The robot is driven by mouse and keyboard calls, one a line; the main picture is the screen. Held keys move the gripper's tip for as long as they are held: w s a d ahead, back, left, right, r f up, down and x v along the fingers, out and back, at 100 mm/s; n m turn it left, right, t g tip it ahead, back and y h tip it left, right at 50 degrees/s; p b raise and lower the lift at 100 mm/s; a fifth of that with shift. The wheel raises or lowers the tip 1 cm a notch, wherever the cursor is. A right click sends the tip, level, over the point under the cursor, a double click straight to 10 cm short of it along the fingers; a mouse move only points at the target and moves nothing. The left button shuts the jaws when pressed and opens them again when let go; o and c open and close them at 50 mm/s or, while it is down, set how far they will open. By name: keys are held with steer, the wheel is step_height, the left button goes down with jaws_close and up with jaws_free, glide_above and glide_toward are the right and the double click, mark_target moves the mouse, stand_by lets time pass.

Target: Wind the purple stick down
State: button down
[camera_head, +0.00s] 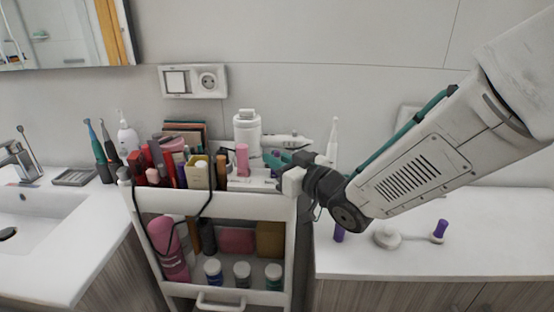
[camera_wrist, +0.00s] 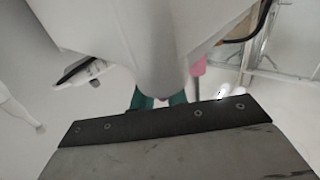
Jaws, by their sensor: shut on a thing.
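My gripper (camera_head: 272,160) reaches in from the right over the right end of the cart's top shelf. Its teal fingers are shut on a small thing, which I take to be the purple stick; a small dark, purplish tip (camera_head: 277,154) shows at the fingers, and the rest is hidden. In the wrist view the teal fingertips (camera_wrist: 160,100) show beyond the dark bar, and what lies between them is hidden. A purple piece (camera_head: 338,233) stands on the right counter beside the cart. Another purple piece (camera_head: 440,229) stands further right.
A pink cylinder (camera_head: 242,160) stands just left of the gripper, also seen in the wrist view (camera_wrist: 198,80). The cart (camera_head: 220,205) carries crowded cosmetics at left. A white bottle (camera_head: 247,134) stands behind. A white round object (camera_head: 387,239) lies on the right counter (camera_head: 460,262), otherwise mostly clear.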

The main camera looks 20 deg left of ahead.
steer(key=shift+a+m+t+h, duration=0.1)
steer(key=shift+m+t+h, duration=0.3)
steer(key=shift+t, duration=0.1)
steer(key=m+t+h, duration=0.3)
steer(key=shift+s+a+t, duration=0.1)
steer(key=shift+t, duration=0.2)
steer(key=m+t+h, duration=0.3)
steer(key=h, duration=0.1)
steer(key=shift+m+h, duration=0.3)
steer(key=m+h, duration=0.2)
steer(key=h, duration=0.1)
steer(key=m+t+h, duration=0.1)
steer(key=m+h, duration=0.1)
steer(key=h, duration=0.1)
steer(key=shift+t+h, duration=0.3)
steer(key=shift+h, duration=0.1)
steer(key=shift+m+h, duration=1.9)
steer(key=shift+h, duration=0.7)
steer(key=shift+g+h, duration=0.3)
steer(key=shift+g, duration=0.1)
steer(key=c, duration=1.5)
jaws_free()
steer(key=shift+o, duration=0.2)
steer(key=v, duration=0.7)
steer(key=shift+s, duration=0.25)
